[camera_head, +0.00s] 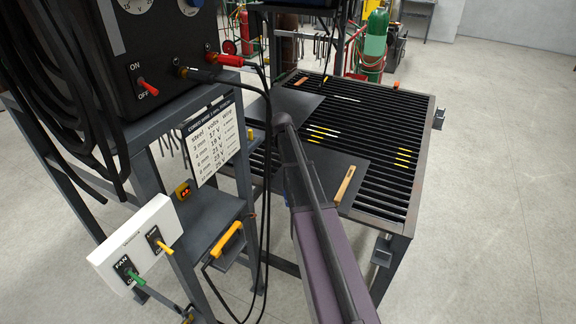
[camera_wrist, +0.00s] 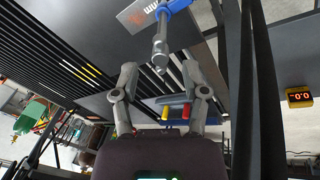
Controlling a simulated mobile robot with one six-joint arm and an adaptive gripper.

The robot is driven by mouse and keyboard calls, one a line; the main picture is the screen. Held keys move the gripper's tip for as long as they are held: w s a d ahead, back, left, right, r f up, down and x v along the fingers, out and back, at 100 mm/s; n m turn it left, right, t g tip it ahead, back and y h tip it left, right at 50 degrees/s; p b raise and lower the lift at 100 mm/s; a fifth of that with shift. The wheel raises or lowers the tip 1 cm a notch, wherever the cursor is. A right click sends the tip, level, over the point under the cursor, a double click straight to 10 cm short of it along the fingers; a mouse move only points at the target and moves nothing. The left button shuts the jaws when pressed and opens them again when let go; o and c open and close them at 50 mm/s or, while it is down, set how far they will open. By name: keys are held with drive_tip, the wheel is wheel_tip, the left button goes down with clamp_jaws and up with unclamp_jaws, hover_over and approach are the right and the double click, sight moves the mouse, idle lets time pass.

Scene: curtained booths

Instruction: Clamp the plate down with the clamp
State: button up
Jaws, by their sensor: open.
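In the wrist view my gripper (camera_wrist: 159,70) is open, with its two grey fingers spread apart. A clamp (camera_wrist: 176,6) with a blue part and a grey screw spindle (camera_wrist: 158,46) hangs in the gap beyond and between the fingertips; no grip on it shows. In the head view a dark flat plate (camera_head: 325,163) lies on the slatted table (camera_head: 396,213) at its near side, partly behind my arm. A second dark plate (camera_head: 292,105) lies farther back. Dark plate surface (camera_wrist: 75,22) also fills the top of the wrist view. My gripper is hidden in the head view.
A wooden-coloured strip (camera_head: 345,184) lies on the near plate. Several thin rods lie across the slats. A black power unit (camera_head: 165,60) with hanging cables stands left of the table, above a switch box (camera_head: 136,245). The floor at right is clear.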

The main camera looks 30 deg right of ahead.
drive_tip(key=shift+b+x, duration=1.25)
drive_tip(key=shift+x, duration=0.15)
clamp_jaws()
drive_tip(key=m, duration=0.9)
drive_tip(key=shift+m, duration=1.5)
